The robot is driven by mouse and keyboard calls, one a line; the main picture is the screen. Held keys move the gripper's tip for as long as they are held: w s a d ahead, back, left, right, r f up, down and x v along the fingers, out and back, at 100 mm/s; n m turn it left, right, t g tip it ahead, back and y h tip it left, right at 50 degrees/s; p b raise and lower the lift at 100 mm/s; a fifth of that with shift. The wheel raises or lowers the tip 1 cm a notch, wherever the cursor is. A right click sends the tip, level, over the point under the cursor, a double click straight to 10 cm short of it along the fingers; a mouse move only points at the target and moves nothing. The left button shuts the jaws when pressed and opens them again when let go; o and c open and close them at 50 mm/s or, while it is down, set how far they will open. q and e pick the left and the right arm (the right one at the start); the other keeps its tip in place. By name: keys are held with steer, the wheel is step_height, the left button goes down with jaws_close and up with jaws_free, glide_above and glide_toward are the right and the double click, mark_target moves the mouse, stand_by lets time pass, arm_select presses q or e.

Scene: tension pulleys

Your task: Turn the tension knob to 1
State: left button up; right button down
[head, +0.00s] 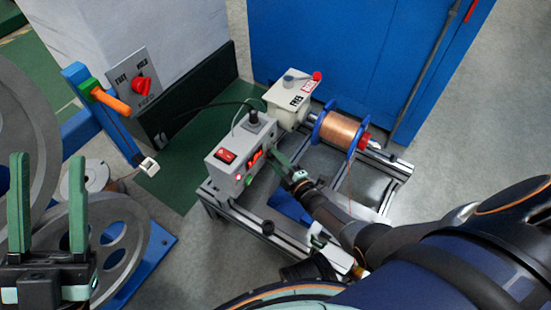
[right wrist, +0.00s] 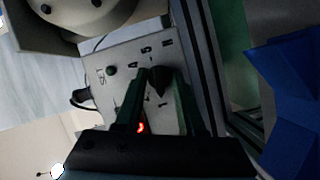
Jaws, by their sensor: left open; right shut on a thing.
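My left gripper (head: 48,205) is open and empty, far left of the box.
A copper wire spool (head: 340,134) with blue flanges sits right of a light grey motor box (head: 288,101). A blue cabinet (head: 340,55) stands behind. Large grey wheels (head: 125,235) and a blue post with an orange handle (head: 110,101) are at left.

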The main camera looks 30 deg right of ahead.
stand_by(0.4)
steer(key=c, duration=0.5)
jaws_free()
steer(key=shift+s+r+p, duration=0.1)
steer(key=shift+s+p, duration=0.2)
steer(key=shift+s, duration=0.05)
steer(key=s+d+p, duration=0.1)
steer(key=s+p, duration=0.1)
steer(key=s, duration=0.4)
steer(key=shift+s+r+p, duration=0.2)
steer(key=shift+s+p, duration=0.1)
steer(key=shift+s, duration=0.05)
